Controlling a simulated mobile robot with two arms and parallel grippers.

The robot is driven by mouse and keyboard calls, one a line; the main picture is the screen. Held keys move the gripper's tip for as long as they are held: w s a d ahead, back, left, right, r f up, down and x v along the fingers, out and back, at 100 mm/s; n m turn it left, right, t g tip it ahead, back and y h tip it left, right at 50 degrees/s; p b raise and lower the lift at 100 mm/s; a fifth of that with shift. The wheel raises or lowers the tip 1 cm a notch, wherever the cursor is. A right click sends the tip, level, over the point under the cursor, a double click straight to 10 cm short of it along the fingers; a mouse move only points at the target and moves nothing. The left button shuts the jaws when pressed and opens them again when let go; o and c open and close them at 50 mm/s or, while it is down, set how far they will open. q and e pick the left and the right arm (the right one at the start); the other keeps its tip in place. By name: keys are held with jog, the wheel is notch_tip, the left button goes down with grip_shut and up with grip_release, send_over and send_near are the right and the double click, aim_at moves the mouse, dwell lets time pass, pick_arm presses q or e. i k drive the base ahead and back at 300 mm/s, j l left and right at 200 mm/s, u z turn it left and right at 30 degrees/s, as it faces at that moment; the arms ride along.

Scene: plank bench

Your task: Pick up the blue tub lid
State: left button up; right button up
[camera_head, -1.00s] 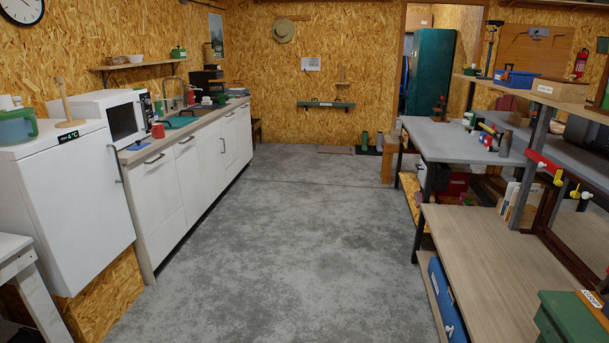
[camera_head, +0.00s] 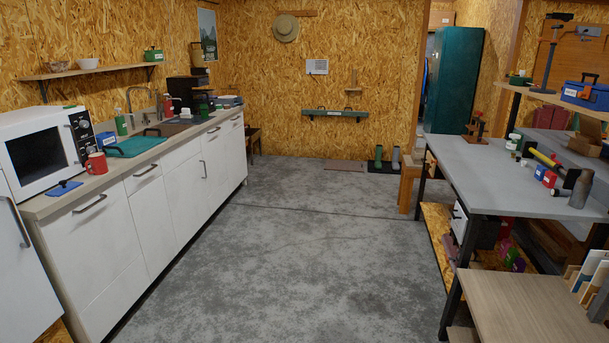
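A small flat blue piece with a raised grip, which looks like the blue tub lid (camera_head: 64,189), lies on the kitchen counter (camera_head: 50,206) at the left. It is in front of the microwave (camera_head: 40,147) and left of a red mug (camera_head: 96,163), near the counter's front edge. No tub is seen under it. Neither of my grippers is in view.
The concrete floor (camera_head: 290,260) between the counter and the right-hand workbench (camera_head: 500,180) is clear. A wooden-topped table (camera_head: 525,305) juts in at lower right. A teal tray (camera_head: 135,146) and a sink stand farther along the counter.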

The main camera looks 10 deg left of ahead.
aim_at(66, 187)
jog(key=i+u, duration=0.15)
jog(key=i, duration=0.35)
jog(key=i+u, duration=0.15)
jog(key=i, duration=0.35)
jog(key=i+l+u, duration=0.15)
jog(key=i, duration=0.35)
jog(key=i+l+u, duration=0.15)
jog(key=i, duration=0.35)
jog(key=i+u, duration=0.45)
jog(key=i+l+u, duration=0.3)
jog(key=i+u, duration=0.2)
jog(key=i+l+u, duration=0.65)
jog(key=l+u, duration=0.3)
jog(key=j, duration=0.1)
